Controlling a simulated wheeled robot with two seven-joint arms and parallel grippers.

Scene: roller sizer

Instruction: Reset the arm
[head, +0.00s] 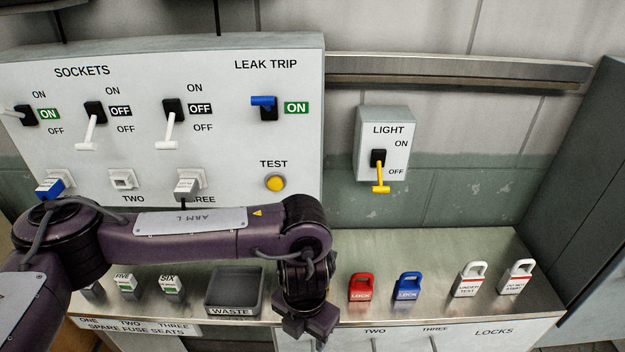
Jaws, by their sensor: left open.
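My left arm, marked ARM L (190,222), reaches in from the left across the lower front of the white panel (225,150). Its forearm bends down at the right, and my left gripper (307,330) hangs open over the shelf's front edge, between the waste tray and the red lock. I see nothing held in it, though its fingertips are small and dark. The arm covers part of the panel's lower edge and part of the shelf. My right gripper is not in view.
Sockets two (88,132) and three (170,130) read OFF; socket one (25,115) and the leak trip (266,107) read ON. The light lever (380,175) is down. The waste tray (234,287), red lock (361,287), blue lock (407,286) and two white locks (470,280) stand on the shelf.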

